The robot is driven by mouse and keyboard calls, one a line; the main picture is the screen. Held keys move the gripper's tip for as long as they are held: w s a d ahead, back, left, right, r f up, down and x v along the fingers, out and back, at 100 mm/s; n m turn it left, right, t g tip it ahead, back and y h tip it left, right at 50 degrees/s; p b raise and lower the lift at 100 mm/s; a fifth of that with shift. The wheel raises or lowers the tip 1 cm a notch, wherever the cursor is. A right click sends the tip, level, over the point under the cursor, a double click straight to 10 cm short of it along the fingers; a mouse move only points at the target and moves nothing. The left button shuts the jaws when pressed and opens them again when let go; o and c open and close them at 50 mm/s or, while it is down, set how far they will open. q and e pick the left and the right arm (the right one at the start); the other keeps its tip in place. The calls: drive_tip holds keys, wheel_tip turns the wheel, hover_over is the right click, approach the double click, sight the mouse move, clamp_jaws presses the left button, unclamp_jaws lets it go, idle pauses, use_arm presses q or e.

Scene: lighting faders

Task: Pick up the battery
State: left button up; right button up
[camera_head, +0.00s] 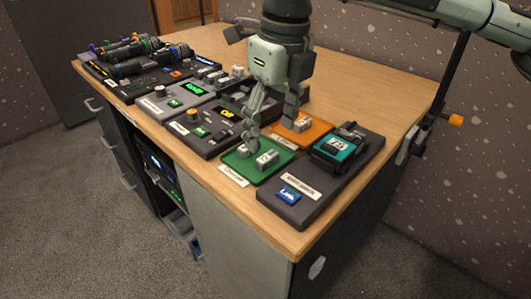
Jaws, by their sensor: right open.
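Small pale grey blocks that look like batteries (266,158) lie on a green tray (240,170) near the front edge of the desk. Their labels are too small to read. Similar pale blocks (302,124) lie on an orange tray (318,132) just behind. My right gripper (270,133) points down over the trays, open and with nothing seen between its fingers. Its left finger is close to the back of the green tray; I cannot tell whether it touches. Its right finger is beside the orange tray. My left gripper is not in view.
A dark dock (340,185) with a teal device (338,147) and a blue label (288,195) stands right of the trays. Control panels (200,130) with faders and dark lamps (140,65) fill the left. The desk's back right (380,95) is clear.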

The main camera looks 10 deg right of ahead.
sight(268, 156)
drive_tip(key=f, duration=0.5)
drive_tip(key=shift+w+a+f, duration=0.2)
drive_tip(key=shift+w+f, duration=0.1)
drive_tip(key=c, duration=1.2)
